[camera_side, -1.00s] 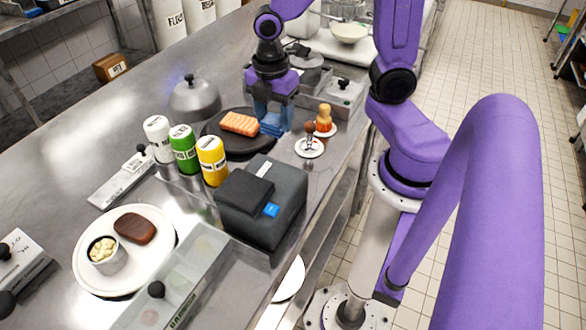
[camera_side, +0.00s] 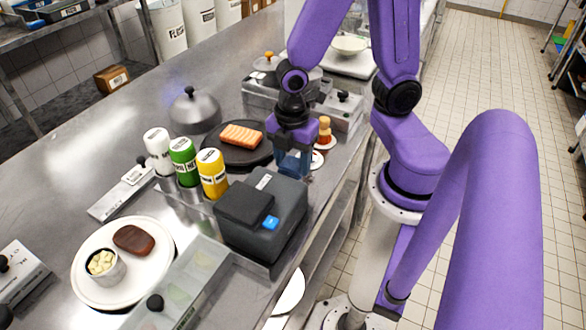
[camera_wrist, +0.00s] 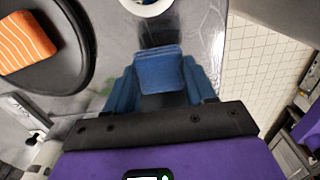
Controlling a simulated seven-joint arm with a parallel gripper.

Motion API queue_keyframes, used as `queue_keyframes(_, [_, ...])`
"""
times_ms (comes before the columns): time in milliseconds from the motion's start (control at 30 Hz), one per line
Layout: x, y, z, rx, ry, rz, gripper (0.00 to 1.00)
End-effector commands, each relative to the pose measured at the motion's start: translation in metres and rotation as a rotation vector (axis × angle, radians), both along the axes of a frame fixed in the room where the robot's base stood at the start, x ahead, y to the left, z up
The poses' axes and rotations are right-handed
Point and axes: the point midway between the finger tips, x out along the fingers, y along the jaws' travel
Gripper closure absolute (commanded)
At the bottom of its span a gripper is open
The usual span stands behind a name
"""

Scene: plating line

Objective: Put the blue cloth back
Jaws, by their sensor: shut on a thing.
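My gripper (camera_side: 291,164) is over the near edge of the steel counter, between the dark round plate and the black box. In the wrist view, my gripper (camera_wrist: 162,88) is shut on the folded blue cloth (camera_wrist: 160,70), which sits between its blue fingers. In the side view the cloth is hard to tell from the fingers. Beneath the cloth, the wrist view shows bare, shiny counter. The cloth appears to be clear of the counter, but its height is unclear.
An orange salmon block (camera_side: 241,135) lies on the dark round plate (camera_side: 219,155). A black box (camera_side: 283,212) stands close in front of my gripper, with yellow (camera_side: 212,174), green and white bottles to its left.

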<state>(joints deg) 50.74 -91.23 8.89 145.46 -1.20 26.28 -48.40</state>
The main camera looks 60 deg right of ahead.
Motion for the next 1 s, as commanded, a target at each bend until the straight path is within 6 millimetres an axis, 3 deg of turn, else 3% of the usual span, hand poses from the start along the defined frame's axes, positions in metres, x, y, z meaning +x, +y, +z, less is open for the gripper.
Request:
queue_keyframes(300, [-0.001, -0.001, -0.029, -0.003, 0.003, 0.001, 0.79])
queue_keyframes(767, [0.0, 0.0, -0.034, -0.001, 0.002, 0.001, 0.79])
queue_keyframes(800, [0.0, 0.0, -0.034, -0.001, 0.001, 0.001, 0.39])
queue_keyframes(867, [0.0, 0.0, -0.034, -0.001, 0.001, 0.001, 0.2])
queue_keyframes(1000, [0.0, 0.0, -0.034, -0.001, 0.001, 0.001, 0.2])
